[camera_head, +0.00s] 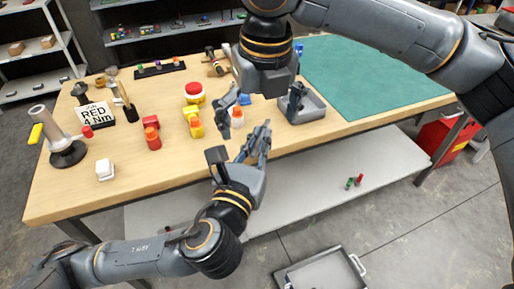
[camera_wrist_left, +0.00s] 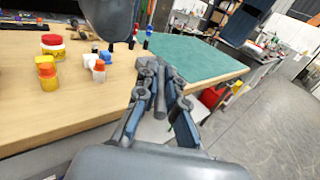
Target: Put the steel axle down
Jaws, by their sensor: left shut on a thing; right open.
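My left gripper (camera_head: 258,142) comes in from the lower left and is at the table's front edge. In the left wrist view its fingers (camera_wrist_left: 160,85) are shut on a short grey rod, the steel axle (camera_wrist_left: 160,103), which lies between them. In the head view the axle is hard to tell from the grey fingers. My right gripper (camera_head: 268,103) points down over the table, open, its fingers spread, just beyond the left one. Part of the table behind it is hidden.
Below is a lower shelf (camera_head: 310,185). Another tray (camera_head: 320,270) is on the floor.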

